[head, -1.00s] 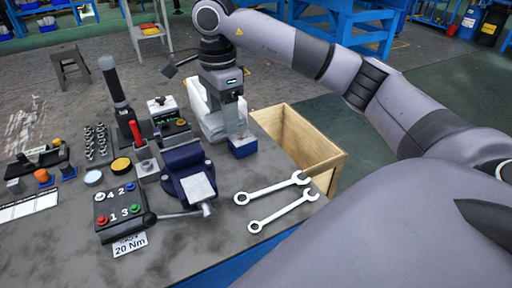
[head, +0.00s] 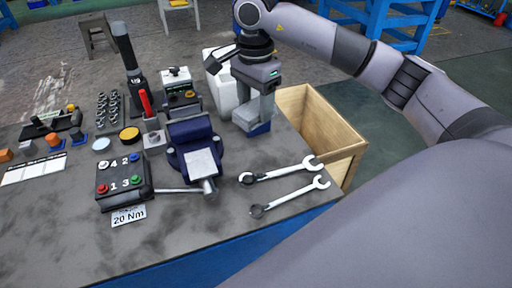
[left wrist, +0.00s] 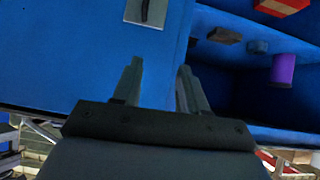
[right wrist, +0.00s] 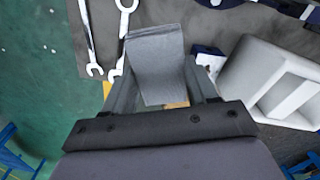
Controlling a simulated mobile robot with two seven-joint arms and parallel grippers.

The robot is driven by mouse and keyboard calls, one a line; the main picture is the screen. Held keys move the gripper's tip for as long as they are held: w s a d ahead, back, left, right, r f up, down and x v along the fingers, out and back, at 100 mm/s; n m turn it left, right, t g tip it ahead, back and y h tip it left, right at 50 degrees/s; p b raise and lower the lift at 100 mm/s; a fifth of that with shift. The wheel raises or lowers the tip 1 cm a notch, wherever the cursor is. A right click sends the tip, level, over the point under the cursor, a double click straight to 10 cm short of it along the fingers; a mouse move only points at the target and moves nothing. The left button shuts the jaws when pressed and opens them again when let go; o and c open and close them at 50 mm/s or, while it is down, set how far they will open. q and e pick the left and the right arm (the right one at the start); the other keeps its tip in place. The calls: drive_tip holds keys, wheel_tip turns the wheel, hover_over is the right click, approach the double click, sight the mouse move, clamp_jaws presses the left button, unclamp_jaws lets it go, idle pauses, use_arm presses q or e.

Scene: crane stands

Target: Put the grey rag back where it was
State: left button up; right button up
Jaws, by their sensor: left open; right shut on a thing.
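The grey rag (right wrist: 157,60) hangs between the fingers of my right gripper (right wrist: 163,95) and shows as a folded grey sheet in the right wrist view. In the head view, my right gripper (head: 254,108) points down over the back right of the workbench (head: 190,245), shut on the rag. A small blue block (head: 258,128) shows just below it there; whether they touch is unclear. My left gripper (left wrist: 160,88) is open and empty, facing a blue panel (left wrist: 70,60). It is outside the head view.
A white container (head: 218,75) stands beside my right gripper. An open wooden box (head: 335,125) is to its right. Two wrenches (head: 290,195) lie in front, with a blue vise (head: 190,135) to their left. A purple cylinder (left wrist: 283,70) stands on a blue shelf.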

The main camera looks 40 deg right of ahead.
wheel_tip(320, 180, down, 13)
drive_tip(key=shift+r+b, duration=0.15)
drive_tip(key=shift+b, duration=0.2)
drive_tip(key=shift+f, duration=0.2)
drive_tip(key=o, duration=1)
drive_tip(key=shift+r, duration=0.15)
drive_tip(key=shift+r, duration=0.2)
wheel_tip(320, 180, up, 12)
drive_tip(key=shift+f+p, duration=0.1)
drive_tip(key=shift+p, duration=0.25)
